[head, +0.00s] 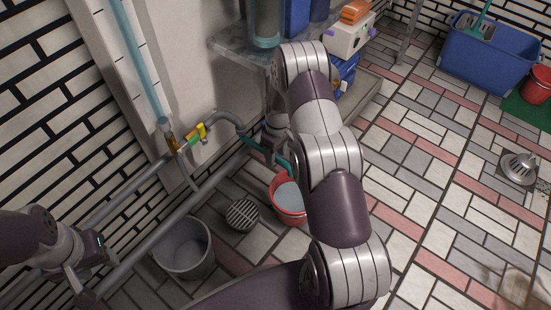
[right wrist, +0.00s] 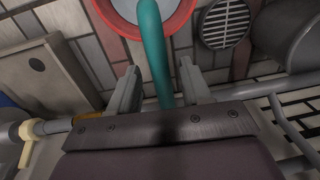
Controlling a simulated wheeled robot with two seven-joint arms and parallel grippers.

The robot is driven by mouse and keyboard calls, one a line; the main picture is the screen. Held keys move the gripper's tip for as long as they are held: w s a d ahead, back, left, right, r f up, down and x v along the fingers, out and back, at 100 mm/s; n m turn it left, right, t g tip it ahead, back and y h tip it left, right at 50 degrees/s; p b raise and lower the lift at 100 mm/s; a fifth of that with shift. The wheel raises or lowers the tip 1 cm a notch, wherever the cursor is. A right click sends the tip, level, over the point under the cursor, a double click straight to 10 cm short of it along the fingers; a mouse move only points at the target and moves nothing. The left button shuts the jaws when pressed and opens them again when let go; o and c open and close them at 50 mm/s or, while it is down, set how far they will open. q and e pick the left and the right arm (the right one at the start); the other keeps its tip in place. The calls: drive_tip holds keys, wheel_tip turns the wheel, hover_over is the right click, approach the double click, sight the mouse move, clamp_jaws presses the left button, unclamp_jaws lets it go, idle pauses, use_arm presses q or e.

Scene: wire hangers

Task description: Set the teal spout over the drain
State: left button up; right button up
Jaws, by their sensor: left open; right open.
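The teal spout (head: 281,160) comes off the grey wall pipe, and its free end hangs over the red bucket (head: 303,218). The round slotted drain (head: 242,214) is in the floor left of that bucket, apart from the spout. My right gripper (right wrist: 158,88) is open, with one finger on each side of the teal spout (right wrist: 153,45) in the right wrist view; I cannot tell whether they touch it. The drain (right wrist: 227,22) shows at the top right there. My left gripper (head: 84,292) is open and empty at the lower left of the head view.
A grey bucket (head: 183,250) stands left of the drain. A yellow valve handle (head: 197,134) sits on the wall pipe. A shelf (head: 228,45) with containers stands behind my right arm. Another drain (head: 518,168) and a blue tub (head: 485,60) are far right. The right floor is mostly clear.

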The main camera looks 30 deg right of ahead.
drive_tip(key=shift+f, duration=0.15)
clamp_jaws()
drive_tip(key=shift+s+a+r+m+p, duration=0.2)
drive_tip(key=shift+a+m+p, duration=0.25)
drive_tip(key=shift+p, duration=0.4)
drive_tip(key=w+a+m+p, duration=0.1)
drive_tip(key=a+m+p, duration=0.7)
drive_tip(key=a, duration=0.3)
drive_tip(key=shift+a+f+m+t, duration=0.2)
drive_tip(key=shift+m+t, duration=0.1)
drive_tip(key=shift+m, duration=0.55)
drive_tip(key=shift+w, duration=0.1)
unclamp_jaws()
drive_tip(key=shift+a, duration=0.1)
